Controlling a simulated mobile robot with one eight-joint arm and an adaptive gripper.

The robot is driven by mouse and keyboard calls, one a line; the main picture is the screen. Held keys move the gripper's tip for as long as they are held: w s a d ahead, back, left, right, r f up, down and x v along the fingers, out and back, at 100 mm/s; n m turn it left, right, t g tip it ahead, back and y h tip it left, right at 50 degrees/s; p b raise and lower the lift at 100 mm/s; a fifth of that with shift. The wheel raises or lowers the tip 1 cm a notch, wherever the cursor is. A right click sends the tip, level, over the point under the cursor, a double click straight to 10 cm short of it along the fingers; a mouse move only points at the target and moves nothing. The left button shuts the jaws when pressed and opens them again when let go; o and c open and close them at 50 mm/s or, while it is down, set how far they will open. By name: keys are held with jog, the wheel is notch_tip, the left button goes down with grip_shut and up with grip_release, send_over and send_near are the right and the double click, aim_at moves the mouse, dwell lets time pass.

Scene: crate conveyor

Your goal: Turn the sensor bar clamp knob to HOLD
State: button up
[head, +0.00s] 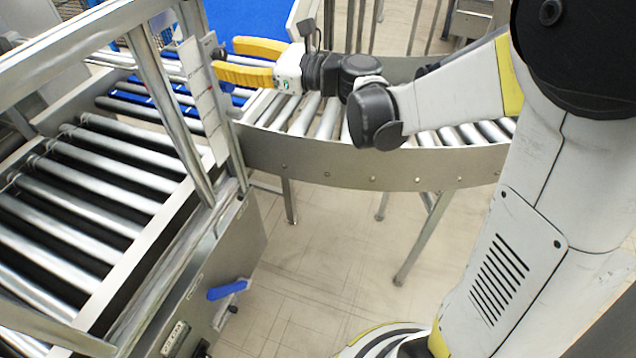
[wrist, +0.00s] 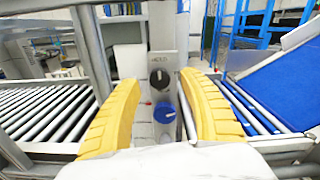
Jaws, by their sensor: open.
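My gripper (head: 226,58) is open, its two yellow fingers pointing left at a narrow upright panel (head: 203,105) on the conveyor frame. In the wrist view the panel stands between the spread fingers of my gripper (wrist: 161,80). A black round knob (wrist: 160,78) with a pale pointer mark sits on it below a small label, too blurred to read surely. A blue round knob (wrist: 164,114) sits lower, with a small red mark to its upper left. I cannot tell which knob is the sensor bar clamp knob. Neither looks gripped; contact is unclear.
A straight roller conveyor (head: 85,190) lies left of the panel, and a curved one (head: 330,160) runs beneath my arm. Metal frame posts (head: 165,100) stand close beside the panel. A blue belt (wrist: 285,90) slopes at right in the wrist view. A blue lever (head: 228,290) sits low on the frame.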

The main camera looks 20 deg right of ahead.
jog(key=p+v, duration=0.1)
jog(key=v, duration=0.7)
jog(key=s+d+f+n+g+h+b, duration=0.2)
jog(key=s+f+n+h, duration=0.3)
jog(key=s+f+n, duration=0.3)
jog(key=s+d+f+n+g+h+b, duration=0.2)
jog(key=s+f+n+h+b, duration=0.3)
jog(key=s+f+n, duration=0.2)
jog(key=shift+s+d+f+n+h, duration=0.2)
jog(key=shift+s+f+n+h, duration=0.15)
jog(key=shift+f+n, duration=1.25)
jog(key=shift+s+f, duration=0.1)
jog(key=shift+f, duration=0.1)
jog(key=s+d+n+h, duration=0.3)
jog(key=s+d+n, duration=0.1)
jog(key=d+n, duration=0.1)
jog(key=shift+s+d+f+n, duration=0.25)
jog(key=shift+d+f+n, duration=0.05)
jog(key=shift+d+f, duration=0.1)
jog(key=shift+o, duration=0.5)
jog(key=shift+h, duration=0.25)
